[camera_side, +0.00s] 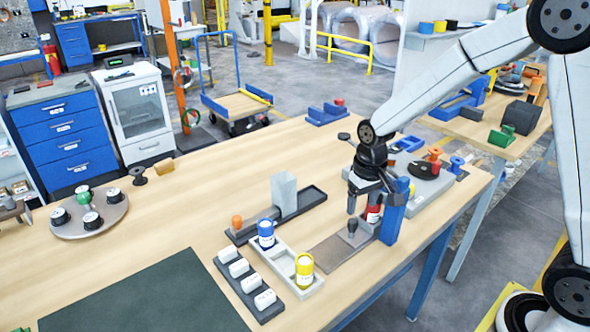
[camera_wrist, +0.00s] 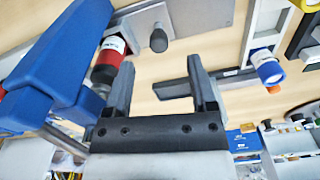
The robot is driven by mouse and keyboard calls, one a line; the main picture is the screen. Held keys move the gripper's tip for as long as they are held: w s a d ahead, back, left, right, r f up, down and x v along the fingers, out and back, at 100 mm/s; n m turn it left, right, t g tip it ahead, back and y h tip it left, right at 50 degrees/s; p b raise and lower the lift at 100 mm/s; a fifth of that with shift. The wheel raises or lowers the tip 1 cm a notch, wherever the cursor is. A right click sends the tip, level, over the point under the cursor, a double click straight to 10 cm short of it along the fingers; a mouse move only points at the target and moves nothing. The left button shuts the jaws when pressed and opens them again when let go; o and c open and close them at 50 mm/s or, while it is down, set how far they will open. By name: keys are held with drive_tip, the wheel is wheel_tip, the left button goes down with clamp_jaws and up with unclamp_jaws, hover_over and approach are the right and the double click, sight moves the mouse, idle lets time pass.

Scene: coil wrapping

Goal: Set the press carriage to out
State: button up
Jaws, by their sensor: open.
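The press is a blue upright frame (camera_side: 391,222) near the table's right edge, also large at left in the wrist view (camera_wrist: 65,60). A flat grey-brown plate (camera_side: 328,254) runs out from it to the left. The carriage's dark knob (camera_side: 352,226) stands over this plate, and it shows in the wrist view (camera_wrist: 158,40). A red can with a white band (camera_wrist: 108,62) is beside the blue frame, partly hidden by my gripper in the side view. My gripper (camera_side: 369,207) is open and empty above the knob. In the wrist view the knob appears just beyond the gap between its fingertips (camera_wrist: 161,66).
A white tray (camera_side: 284,262) with a blue can (camera_side: 266,234) and a yellow can (camera_side: 304,270) is left of the plate. A rack of white rolls (camera_side: 240,278) and a grey block (camera_side: 284,192) on a dark base are nearby. A dark green mat (camera_side: 150,300) lies front left.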

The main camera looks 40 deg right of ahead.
sight(354, 220)
drive_tip(key=shift+w+d+f+m+g, duration=0.15)
drive_tip(key=shift+w+d, duration=0.05)
drive_tip(key=shift+w, duration=0.4)
drive_tip(key=shift+w+d+f+m+g, duration=0.15)
drive_tip(key=shift+w+d, duration=0.05)
drive_tip(key=shift+w, duration=0.4)
drive_tip(key=shift+f, duration=0.15)
drive_tip(key=shift+f, duration=3.75)
clamp_jaws()
